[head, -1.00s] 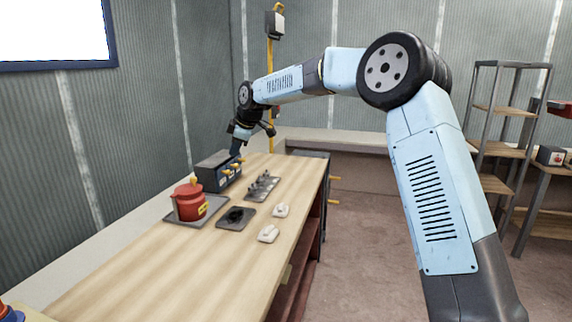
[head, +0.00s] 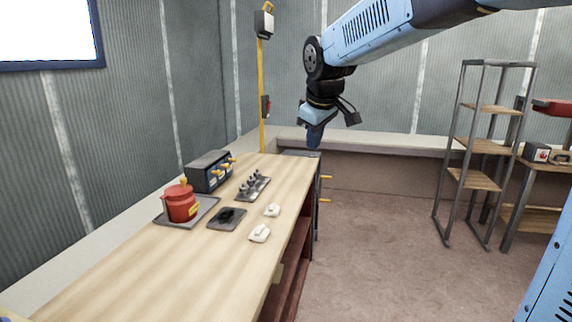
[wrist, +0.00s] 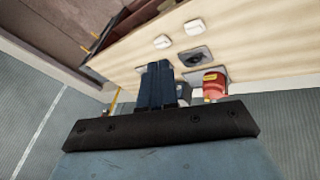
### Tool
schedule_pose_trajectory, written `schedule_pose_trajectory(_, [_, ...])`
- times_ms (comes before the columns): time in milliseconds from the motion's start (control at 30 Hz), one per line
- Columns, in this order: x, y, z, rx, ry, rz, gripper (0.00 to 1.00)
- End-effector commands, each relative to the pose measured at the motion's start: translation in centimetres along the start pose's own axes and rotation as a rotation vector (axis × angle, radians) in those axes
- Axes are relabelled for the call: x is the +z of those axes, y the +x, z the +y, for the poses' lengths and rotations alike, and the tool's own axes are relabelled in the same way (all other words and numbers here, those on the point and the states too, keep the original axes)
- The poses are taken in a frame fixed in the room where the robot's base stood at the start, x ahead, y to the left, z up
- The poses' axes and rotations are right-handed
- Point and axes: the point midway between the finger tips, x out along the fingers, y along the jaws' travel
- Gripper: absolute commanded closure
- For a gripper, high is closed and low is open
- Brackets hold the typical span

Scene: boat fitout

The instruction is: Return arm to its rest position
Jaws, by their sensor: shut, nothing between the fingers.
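My light-blue arm reaches across the top right of the head view. My gripper (head: 314,140) hangs from it, pointing down, beyond the far right end of the workbench and apart from everything on it. In the wrist view my gripper (wrist: 160,68) has its dark fingers together with nothing between them. The wooden workbench (head: 130,262) carries a red pot-like switch (head: 181,203) on a grey tray, a dark box with yellow-tipped levers (head: 209,171), a grey plate with several knobs (head: 253,187), and a dark square pad (head: 227,219).
Two small white blocks (head: 260,233) lie near the bench's right edge. A yellow pole (head: 261,95) stands behind the bench. A metal shelf rack (head: 479,146) and a side table (head: 538,165) stand at the right. The floor (head: 385,260) between bench and rack is clear.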

Motion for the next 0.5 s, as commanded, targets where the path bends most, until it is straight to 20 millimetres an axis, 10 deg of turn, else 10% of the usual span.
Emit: schedule_pose_trajectory(500, [18.1,-5.9,-3.7,0.077,0.507,-0.034,1.00])
